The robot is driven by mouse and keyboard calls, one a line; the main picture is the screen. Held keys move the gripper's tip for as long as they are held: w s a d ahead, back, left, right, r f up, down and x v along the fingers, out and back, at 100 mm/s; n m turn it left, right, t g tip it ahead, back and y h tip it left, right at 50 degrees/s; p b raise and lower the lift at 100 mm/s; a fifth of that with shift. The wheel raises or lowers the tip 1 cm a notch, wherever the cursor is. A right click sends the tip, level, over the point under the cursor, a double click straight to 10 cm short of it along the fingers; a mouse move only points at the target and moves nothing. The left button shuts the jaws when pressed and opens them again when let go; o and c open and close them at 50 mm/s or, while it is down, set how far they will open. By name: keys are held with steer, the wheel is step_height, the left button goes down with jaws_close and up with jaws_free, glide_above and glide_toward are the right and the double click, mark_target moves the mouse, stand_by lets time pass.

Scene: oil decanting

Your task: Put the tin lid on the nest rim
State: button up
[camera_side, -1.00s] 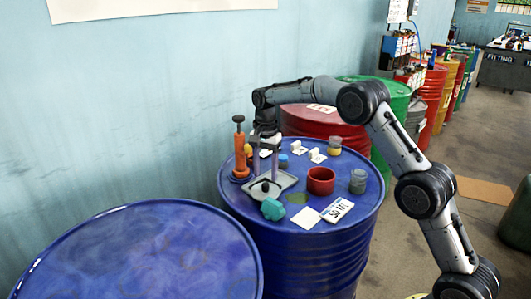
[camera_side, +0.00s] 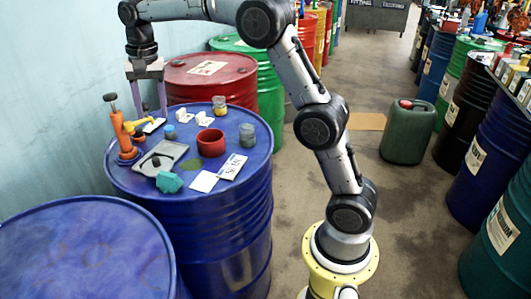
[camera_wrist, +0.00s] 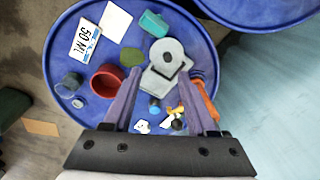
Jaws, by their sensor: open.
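A round grey lid-like disc with a dark knob (camera_side: 155,161) lies on a flat grey tray (camera_side: 180,150) on the blue drum. In the wrist view the disc (camera_wrist: 160,46) appears at the far edge of the tray (camera_wrist: 150,85), partly overlapping it. I cannot tell which part is the nest rim; a red open pot (camera_side: 211,142) stands to the right of the tray. My gripper (camera_side: 151,112) is open and empty, above the back left of the drum. In the wrist view its two fingers (camera_wrist: 159,72) point toward the tray with nothing between them.
An orange pump (camera_side: 122,132) stands close left of the tray. A blue cap (camera_side: 170,131) sits behind the tray.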

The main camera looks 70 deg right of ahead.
steer(key=s+a+r+n+t, duration=0.1)
steer(key=s+a+r+n, duration=0.15)
steer(key=s, duration=0.65)
steer(key=s+a+r+n+t, duration=0.15)
steer(key=s+n, duration=0.25)
steer(key=s, duration=0.4)
steer(key=s+f+n+t, duration=0.1)
steer(key=s+f+n, duration=0.1)
steer(key=s, duration=0.6)
steer(key=s+a+f+n+t, duration=0.1)
steer(key=s+f+n, duration=0.2)
steer(key=s, duration=0.5)
steer(key=shift+s+a+f, duration=0.15)
steer(key=shift+a+f, duration=0.15)
steer(key=shift+f, duration=0.6)
